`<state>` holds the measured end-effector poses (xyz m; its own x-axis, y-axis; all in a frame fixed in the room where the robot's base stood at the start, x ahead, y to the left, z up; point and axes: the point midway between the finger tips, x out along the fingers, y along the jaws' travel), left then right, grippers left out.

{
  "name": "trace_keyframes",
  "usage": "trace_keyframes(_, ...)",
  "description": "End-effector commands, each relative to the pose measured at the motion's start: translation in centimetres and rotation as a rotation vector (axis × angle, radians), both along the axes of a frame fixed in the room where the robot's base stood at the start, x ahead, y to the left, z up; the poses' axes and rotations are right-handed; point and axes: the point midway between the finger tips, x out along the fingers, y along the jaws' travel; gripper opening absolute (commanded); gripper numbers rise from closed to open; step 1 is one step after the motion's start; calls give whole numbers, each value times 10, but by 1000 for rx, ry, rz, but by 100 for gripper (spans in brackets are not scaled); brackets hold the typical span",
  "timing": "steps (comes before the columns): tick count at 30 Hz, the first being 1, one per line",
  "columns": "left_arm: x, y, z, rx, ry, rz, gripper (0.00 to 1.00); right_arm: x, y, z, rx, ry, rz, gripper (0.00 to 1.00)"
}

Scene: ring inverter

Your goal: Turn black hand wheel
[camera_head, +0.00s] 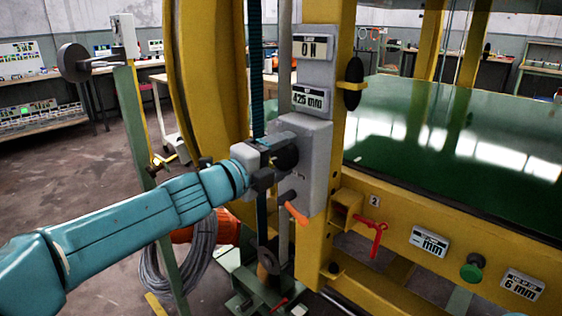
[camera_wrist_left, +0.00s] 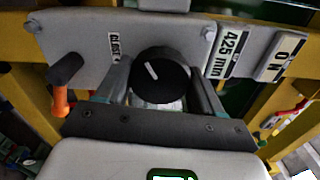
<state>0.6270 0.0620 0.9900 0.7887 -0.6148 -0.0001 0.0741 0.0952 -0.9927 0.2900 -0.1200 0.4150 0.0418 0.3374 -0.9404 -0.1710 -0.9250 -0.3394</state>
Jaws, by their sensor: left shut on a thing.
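A black round hand wheel with a white mark (camera_wrist_left: 160,74) sits on the grey panel (camera_head: 318,140). In the wrist view my left gripper (camera_wrist_left: 160,85) has one finger on each side of it and is shut on it. In the head view the left gripper (camera_head: 272,162) reaches the panel from the left, and its fingers partly hide the hand wheel (camera_head: 287,153). The white mark tilts to the upper left in the wrist view. My right gripper is not in view.
An orange-tipped lever (camera_head: 294,211) sticks out just below the gripper. Another black round part (camera_head: 353,83) is on the yellow post. A red handle (camera_head: 377,236) and a green button (camera_head: 471,270) are lower right. The green table (camera_head: 480,150) lies behind.

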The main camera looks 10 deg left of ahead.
Motion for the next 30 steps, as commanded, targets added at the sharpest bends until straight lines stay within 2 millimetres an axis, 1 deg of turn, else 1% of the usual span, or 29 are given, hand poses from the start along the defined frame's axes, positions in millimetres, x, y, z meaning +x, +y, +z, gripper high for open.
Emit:
trace_keyframes(3,0,0,-3,86,-67,0,36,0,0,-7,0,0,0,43)
trace_keyframes(30,0,0,-4,762,-592,-1,36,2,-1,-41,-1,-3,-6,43)
